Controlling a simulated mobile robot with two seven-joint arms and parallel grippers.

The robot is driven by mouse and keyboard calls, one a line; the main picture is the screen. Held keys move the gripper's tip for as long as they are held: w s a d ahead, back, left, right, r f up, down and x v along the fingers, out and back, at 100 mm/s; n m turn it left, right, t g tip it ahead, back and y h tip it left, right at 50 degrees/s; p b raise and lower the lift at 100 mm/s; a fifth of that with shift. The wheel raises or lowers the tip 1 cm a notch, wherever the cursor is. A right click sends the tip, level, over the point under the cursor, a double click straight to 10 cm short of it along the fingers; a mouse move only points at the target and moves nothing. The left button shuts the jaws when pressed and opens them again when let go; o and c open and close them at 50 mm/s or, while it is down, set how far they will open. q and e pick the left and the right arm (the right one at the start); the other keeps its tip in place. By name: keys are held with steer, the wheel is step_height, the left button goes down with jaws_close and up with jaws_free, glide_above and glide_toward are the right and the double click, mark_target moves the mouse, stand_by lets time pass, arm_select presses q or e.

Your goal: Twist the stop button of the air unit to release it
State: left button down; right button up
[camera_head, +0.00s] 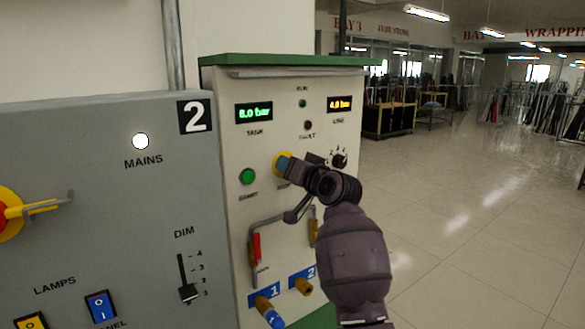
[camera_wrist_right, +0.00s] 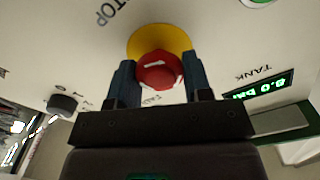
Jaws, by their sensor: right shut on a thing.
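The air unit (camera_head: 217,100) is a cream cabinet with a green top, in the middle of the head view. Its stop button is a red knob on a yellow collar; in the head view only part of the yellow collar (camera_head: 281,161) shows beside my gripper. The right wrist view shows the red stop button (camera_wrist_right: 158,72) between two dark fingers. My right gripper (camera_head: 291,166) is shut on the stop button, with a finger at either side of it. My left gripper is in neither view.
A grey mains panel (camera_head: 110,210) stands to the left. Open shiny floor (camera_head: 470,230) lies to the right.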

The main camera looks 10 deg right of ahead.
steer(key=shift+a+r, duration=0.1)
steer(key=shift+r, duration=0.05)
steer(key=o, duration=0.9)
steer(key=shift+w+a, duration=0.1)
steer(key=shift+w, duration=0.15)
steer(key=shift+s, duration=0.15)
steer(key=b+v, duration=0.2)
steer(key=v, duration=0.9)
